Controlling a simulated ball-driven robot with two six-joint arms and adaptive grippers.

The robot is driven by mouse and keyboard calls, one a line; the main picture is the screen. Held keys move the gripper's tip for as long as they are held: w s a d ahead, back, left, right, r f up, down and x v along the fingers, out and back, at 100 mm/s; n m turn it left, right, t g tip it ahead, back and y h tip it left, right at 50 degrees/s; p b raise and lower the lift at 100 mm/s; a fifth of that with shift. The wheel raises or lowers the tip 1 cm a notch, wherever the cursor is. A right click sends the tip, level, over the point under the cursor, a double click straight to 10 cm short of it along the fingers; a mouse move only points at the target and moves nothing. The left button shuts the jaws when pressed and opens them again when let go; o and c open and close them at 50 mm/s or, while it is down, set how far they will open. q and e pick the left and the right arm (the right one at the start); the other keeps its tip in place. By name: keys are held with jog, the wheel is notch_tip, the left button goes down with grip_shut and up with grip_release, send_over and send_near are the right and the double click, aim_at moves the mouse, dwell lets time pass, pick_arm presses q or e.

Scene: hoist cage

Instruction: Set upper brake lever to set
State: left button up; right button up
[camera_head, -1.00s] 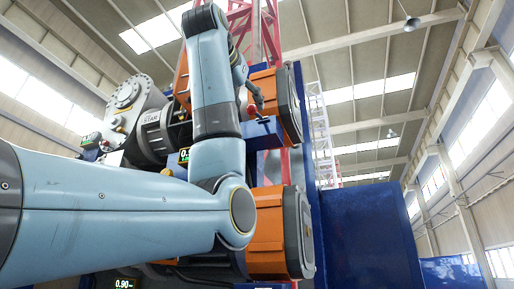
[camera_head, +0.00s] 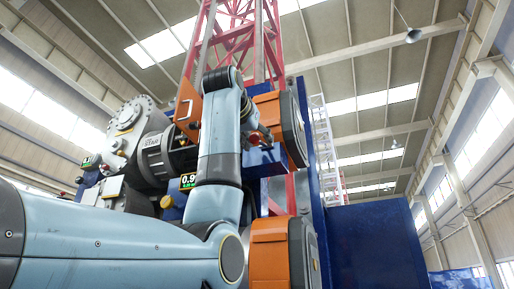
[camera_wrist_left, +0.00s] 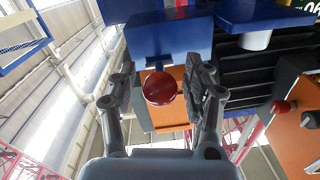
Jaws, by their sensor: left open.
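The upper brake lever shows as a red round knob (camera_head: 254,138) beside the blue bracket on the upper orange brake, in the head view. In the left wrist view the red knob (camera_wrist_left: 160,88) sits between my open fingers, in front of a blue bracket and an orange panel. My left gripper (camera_head: 264,132) is partly hidden behind my own wrist in the head view. In the left wrist view my left gripper (camera_wrist_left: 160,78) has a finger on each side of the knob, with gaps showing. The lever's shaft is mostly hidden behind the knob. My right gripper is not in view.
A second red knob (camera_wrist_left: 282,106) is on an orange panel at the right of the left wrist view. A lower orange brake housing (camera_head: 270,255) stands below. A grey motor (camera_head: 135,140) and a green-lit display (camera_head: 188,181) are to the left. A blue panel (camera_head: 375,245) stands right.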

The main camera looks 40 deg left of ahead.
pick_arm(q)
jog(key=shift+c, duration=1.4)
grip_shut()
